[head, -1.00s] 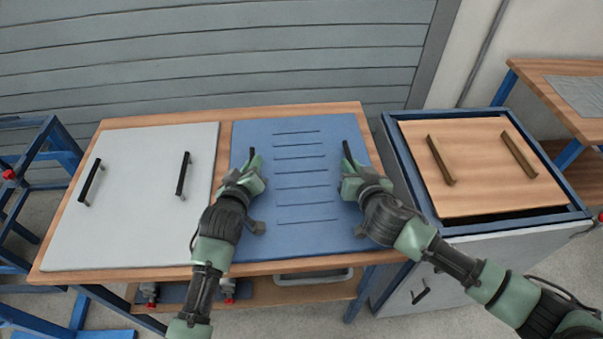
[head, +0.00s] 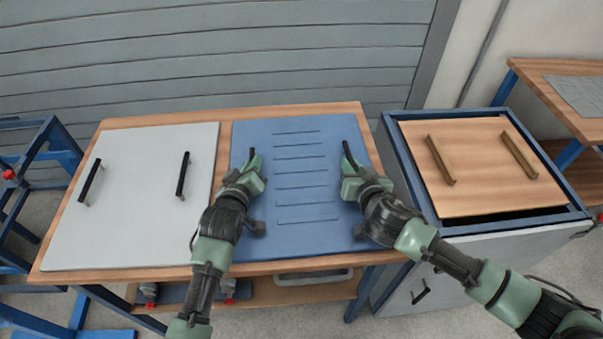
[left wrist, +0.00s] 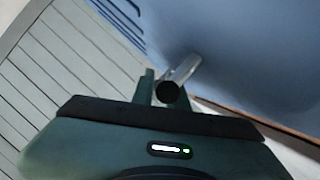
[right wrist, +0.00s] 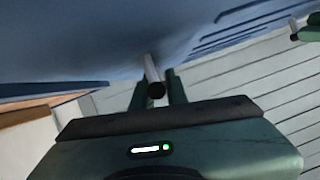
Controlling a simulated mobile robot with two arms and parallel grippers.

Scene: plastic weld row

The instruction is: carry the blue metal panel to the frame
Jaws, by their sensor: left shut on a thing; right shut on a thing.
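The blue metal panel (head: 300,207) with several slots lies flat on the wooden table, right of a light grey panel. My left gripper (head: 251,164) is shut on the panel's left handle, a bar whose end shows between the fingers in the left wrist view (left wrist: 168,88). My right gripper (head: 349,162) is shut on the right handle, whose bar end shows in the right wrist view (right wrist: 156,88). The fingers hide most of both handles. A blue frame (head: 62,160) with red knobs stands at the far left, partly out of view.
The light grey panel (head: 135,220) with two black handles covers the table's left part. A blue-edged cabinet (head: 392,150) holding a wooden panel (head: 485,190) with two brown handles stands close right. Another wooden table (head: 560,85) is at the far right. A shuttered wall is behind.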

